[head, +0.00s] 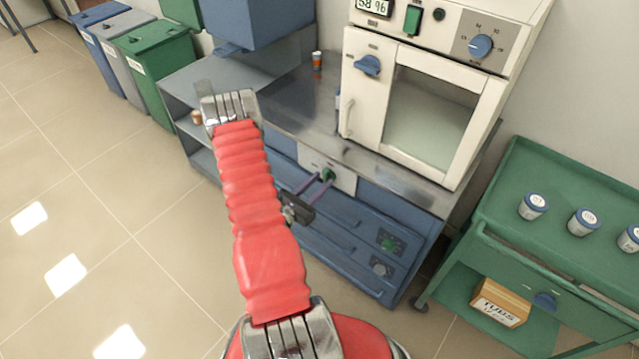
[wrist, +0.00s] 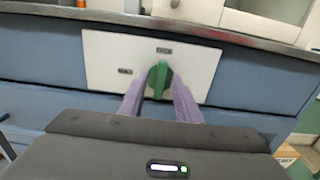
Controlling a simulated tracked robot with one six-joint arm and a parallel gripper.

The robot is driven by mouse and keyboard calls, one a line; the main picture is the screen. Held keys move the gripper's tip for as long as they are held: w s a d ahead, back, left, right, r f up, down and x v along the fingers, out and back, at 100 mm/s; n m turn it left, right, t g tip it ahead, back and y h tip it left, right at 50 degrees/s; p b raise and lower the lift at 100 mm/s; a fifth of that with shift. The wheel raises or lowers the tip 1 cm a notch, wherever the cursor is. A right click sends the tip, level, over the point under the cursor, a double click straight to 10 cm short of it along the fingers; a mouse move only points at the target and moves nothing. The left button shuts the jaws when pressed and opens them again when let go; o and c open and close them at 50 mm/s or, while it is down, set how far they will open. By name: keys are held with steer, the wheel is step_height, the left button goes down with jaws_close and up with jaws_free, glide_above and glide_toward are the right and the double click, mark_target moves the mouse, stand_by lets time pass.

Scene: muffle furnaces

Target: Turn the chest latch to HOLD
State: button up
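A green latch knob (wrist: 158,80) sits on a white plate (wrist: 103,58) on the front of the blue cabinet; its grip stands roughly upright in the wrist view. One small dark label is above the knob and one to its left; their words are too small to read. The knob (head: 328,175) also shows in the head view, partly behind my fingers. My gripper (wrist: 157,88) has two purple fingers, one on each side of the knob, with a visible gap between them. The gripper (head: 317,181) looks open; whether a finger touches the knob I cannot tell.
A cream furnace (head: 425,110) stands on the metal bench top (head: 300,110) above the plate. An orange-and-white bottle (head: 317,61) is on the bench. A green cart (head: 520,180) with several jars stands at the right. The tiled floor at left is clear.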

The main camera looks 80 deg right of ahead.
steer(key=shift+s+d, duration=0.1)
steer(key=shift+d, duration=0.15)
steer(key=shift+c, duration=0.3)
jaws_close()
steer(key=shift+a, duration=0.15)
